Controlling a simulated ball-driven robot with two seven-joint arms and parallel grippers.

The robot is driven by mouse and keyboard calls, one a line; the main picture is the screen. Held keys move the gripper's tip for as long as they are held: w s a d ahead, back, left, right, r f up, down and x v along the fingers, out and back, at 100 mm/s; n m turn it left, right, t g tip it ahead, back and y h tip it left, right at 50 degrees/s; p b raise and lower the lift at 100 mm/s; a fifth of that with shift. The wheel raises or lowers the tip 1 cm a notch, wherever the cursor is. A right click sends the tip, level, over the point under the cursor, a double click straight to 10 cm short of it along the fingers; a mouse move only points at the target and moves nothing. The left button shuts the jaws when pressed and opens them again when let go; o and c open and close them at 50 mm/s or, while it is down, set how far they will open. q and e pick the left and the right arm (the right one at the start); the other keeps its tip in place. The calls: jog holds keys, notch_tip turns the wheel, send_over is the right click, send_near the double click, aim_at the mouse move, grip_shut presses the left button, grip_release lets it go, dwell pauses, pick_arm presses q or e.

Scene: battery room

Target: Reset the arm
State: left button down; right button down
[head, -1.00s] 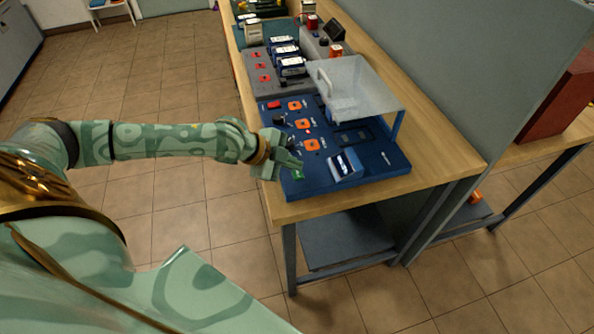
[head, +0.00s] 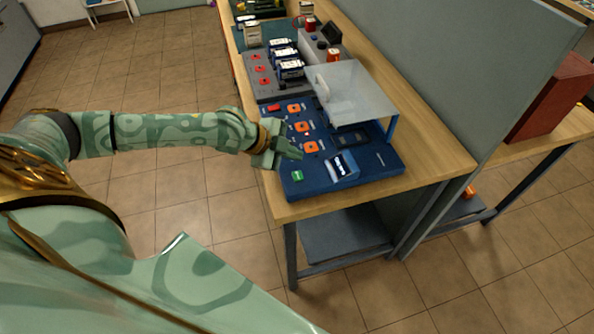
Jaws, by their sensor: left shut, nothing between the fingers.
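My left arm reaches in from the left, and its green gripper (head: 291,152) is shut and empty. It is over the left edge of a blue control panel (head: 352,187), beside the orange switches. A green button (head: 297,176) sits on the panel's near left corner, just below the gripper in the picture and clear of it. A small tilted display (head: 342,168) stands to the right of the button. Orange square switches (head: 311,147) and a red button (head: 274,107) are farther up the panel. My right gripper is not in view.
A clear cover (head: 350,92) stands over the panel's right part. Behind is a grey unit (head: 262,92) with red switches and several batteries (head: 290,68). A grey-green partition (head: 460,75) borders the wooden bench (head: 440,160) on the right. The tiled floor at left is free.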

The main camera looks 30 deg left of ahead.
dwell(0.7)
pick_arm(q)
jog(key=s+d+f, duration=0.1)
jog(key=s+d, duration=0.7)
jog(key=d, duration=0.6)
jog(key=s+a+r+n+y, duration=0.2)
jog(key=s+a+n+y, duration=0.75)
jog(key=s+a, duration=0.35)
jog(key=s+d+f+g+h+b, duration=0.1)
jog(key=s+d+f+g, duration=0.1)
jog(key=f, duration=1.2)
jog(key=s+d+f+g+h, duration=0.1)
jog(key=f+g+h, duration=0.1)
jog(key=f, duration=1.2)
jog(key=s+f+n+g+h+b, duration=0.1)
jog(key=s+f+n+g, duration=0.1)
jog(key=s+f, duration=1.4)
jog(key=s, duration=0.3)
jog(key=shift+s+f+n+g, duration=0.25)
jog(key=shift+s+n+g, duration=0.1)
jog(key=shift+s+g, duration=0.05)
